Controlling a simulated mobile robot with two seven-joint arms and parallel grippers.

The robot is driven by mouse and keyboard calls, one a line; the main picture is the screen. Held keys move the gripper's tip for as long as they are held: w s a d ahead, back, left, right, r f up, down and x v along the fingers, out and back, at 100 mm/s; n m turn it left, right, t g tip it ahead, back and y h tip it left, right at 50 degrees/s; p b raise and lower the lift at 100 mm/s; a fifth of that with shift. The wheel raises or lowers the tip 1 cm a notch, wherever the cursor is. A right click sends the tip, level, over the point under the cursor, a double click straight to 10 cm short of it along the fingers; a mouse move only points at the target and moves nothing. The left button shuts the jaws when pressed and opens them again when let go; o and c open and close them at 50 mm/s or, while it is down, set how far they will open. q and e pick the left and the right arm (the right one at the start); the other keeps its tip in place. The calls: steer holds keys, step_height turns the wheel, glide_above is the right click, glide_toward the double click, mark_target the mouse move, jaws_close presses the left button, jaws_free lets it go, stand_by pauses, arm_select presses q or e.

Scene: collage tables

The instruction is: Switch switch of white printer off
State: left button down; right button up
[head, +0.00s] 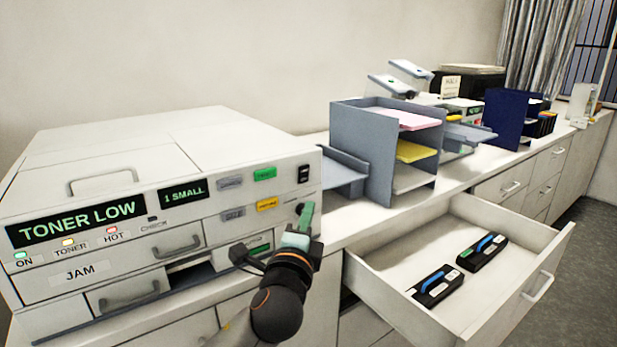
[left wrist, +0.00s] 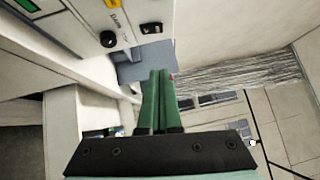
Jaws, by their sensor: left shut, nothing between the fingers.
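The white printer (head: 110,165) stands on the counter at the left of the head view. Its black rocker switch (head: 303,174) is at the right end of the front panel. The switch also shows in the left wrist view (left wrist: 151,29), near a round black knob (left wrist: 108,39). My left gripper (head: 306,208), with green fingers, is shut and empty just below the switch in the head view. In the left wrist view its fingertips (left wrist: 159,74) are apart from the switch in the picture. Touching cannot be judged. My right gripper is not in view.
An open drawer (head: 425,240) with two black devices juts out right of my left arm. A grey paper rack (head: 365,150) stands beside the printer. The display reads TONER LOW (head: 75,224), and green, yellow and red lights glow below it.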

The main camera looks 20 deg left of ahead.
arm_select(q)
steer(key=p, duration=0.2)
glide_toward(306, 178)
steer(key=w+d+r, duration=0.2)
steer(key=w+d, duration=0.1)
steer(key=w, duration=0.1)
steer(key=shift+w+a+r+p, duration=0.2)
steer(key=shift+w+a, duration=0.35)
steer(key=shift+a, duration=0.2)
steer(key=shift+w+a+r+p, duration=0.1)
steer(key=shift+w+a+r, duration=0.05)
steer(key=shift+w+a, duration=0.5)
steer(key=shift+s+a, duration=0.1)
